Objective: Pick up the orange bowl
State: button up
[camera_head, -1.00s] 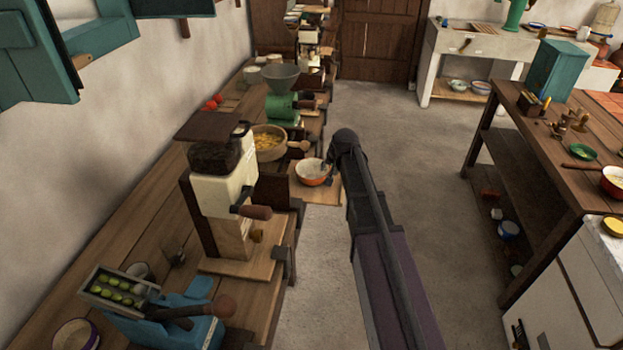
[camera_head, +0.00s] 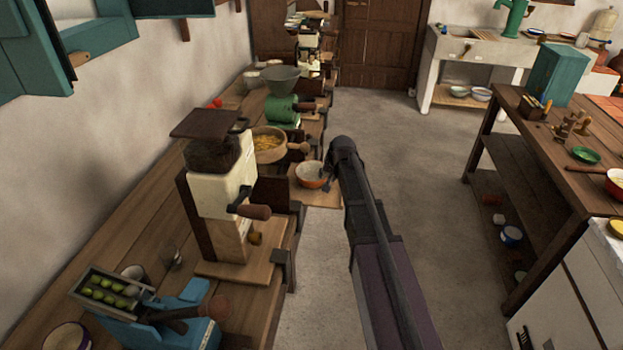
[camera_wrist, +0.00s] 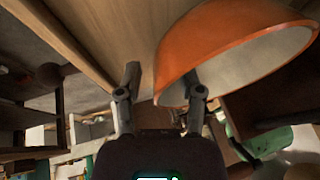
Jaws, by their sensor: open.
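The orange bowl (camera_head: 309,183), white inside, stands on a wooden board at the right edge of the left-hand counter. In the wrist view the bowl (camera_wrist: 192,48) fills the upper right, its rim and pale inside showing. My gripper (camera_wrist: 162,88) is open at the bowl's edge. One finger is over the wooden surface outside the bowl; the other overlaps the bowl's pale inside. The rim lies between them in the picture; contact cannot be told. In the head view my gripper (camera_head: 327,179) is at the bowl's right side, partly hidden by my arm.
A wooden bowl of yellow food (camera_head: 268,156) with a handle sits left of the orange bowl. A green grinder (camera_head: 282,110) stands behind, a cream grinder (camera_head: 222,190) nearer. Open floor lies right of the counter, before a wooden table (camera_head: 540,125).

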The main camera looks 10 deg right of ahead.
jog(key=shift+c, duration=0.2)
grip_shut()
jog(key=shift+r, duration=0.15)
notch_tip(320, 180, up, 4)
jog(key=p, duration=0.3)
jog(key=shift+f+p, duration=0.25)
jog(key=shift+p, duration=0.15)
jog(key=s+d+r+p, duration=0.1)
jog(key=s+d, duration=0.2)
jog(key=s, duration=1.2)
jog(key=shift+s+d, duration=0.15)
jog(key=shift+s, duration=0.2)
jog(key=shift+r, duration=0.1)
